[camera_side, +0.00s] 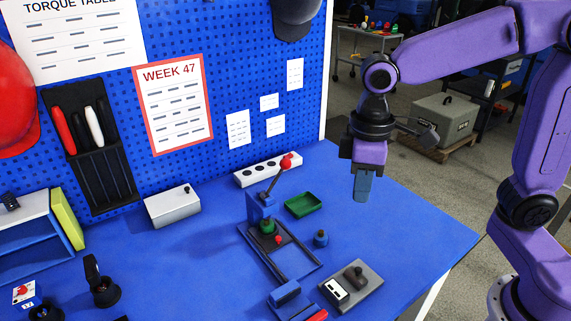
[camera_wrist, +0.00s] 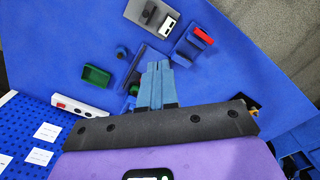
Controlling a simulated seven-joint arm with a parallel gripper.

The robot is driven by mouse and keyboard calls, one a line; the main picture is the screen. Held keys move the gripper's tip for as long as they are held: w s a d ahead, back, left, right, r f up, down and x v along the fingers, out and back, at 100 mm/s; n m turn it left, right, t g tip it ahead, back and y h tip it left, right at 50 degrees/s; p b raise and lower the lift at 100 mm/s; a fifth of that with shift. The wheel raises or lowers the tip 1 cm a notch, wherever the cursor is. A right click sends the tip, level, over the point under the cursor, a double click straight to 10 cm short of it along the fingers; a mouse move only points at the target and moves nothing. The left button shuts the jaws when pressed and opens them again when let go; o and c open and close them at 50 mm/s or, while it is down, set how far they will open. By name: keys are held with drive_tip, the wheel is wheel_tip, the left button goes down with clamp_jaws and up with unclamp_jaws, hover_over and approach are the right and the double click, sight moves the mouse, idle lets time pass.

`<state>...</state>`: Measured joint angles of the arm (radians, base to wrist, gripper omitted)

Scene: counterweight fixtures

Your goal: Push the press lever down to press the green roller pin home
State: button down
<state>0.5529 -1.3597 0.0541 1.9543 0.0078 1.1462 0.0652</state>
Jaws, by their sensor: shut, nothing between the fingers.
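The press (camera_side: 260,208) is a blue post on a dark railed base, standing on the blue bench in the side view. In the wrist view, my gripper (camera_wrist: 158,66) hides much of the press.
A green tray (camera_side: 303,205) and a blue knobbed piece (camera_side: 321,239) lie right of the press. A grey plate with a dark handle (camera_side: 352,285) is nearer the front. A white socket strip (camera_side: 267,170) lies behind. The bench's right side is clear.

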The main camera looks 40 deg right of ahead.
drive_tip(key=w+a+r+m, duration=0.1)
drive_tip(key=w+m, duration=0.1)
drive_tip(key=w, duration=0.6)
drive_tip(key=w+a+r+m, duration=0.1)
drive_tip(key=w+a+m, duration=0.1)
drive_tip(key=w, duration=0.6)
drive_tip(key=m+g, duration=0.1)
drive_tip(key=m, duration=0.3)
hover_over(276, 179)
drive_tip(key=w+d, duration=0.1)
drive_tip(key=d, duration=0.2)
drive_tip(key=shift+w+a+f, duration=0.15)
drive_tip(key=shift+a+f, duration=0.1)
drive_tip(key=shift+f, duration=0.5)
drive_tip(key=shift+w+d, duration=0.3)
drive_tip(key=shift+f, duration=0.15)
drive_tip(key=shift+s+f, duration=0.2)
drive_tip(key=shift+f, duration=1.45)
drive_tip(key=shift+s+f, duration=0.15)
drive_tip(key=shift+f, duration=1.65)
drive_tip(key=shift+a, duration=0.15)
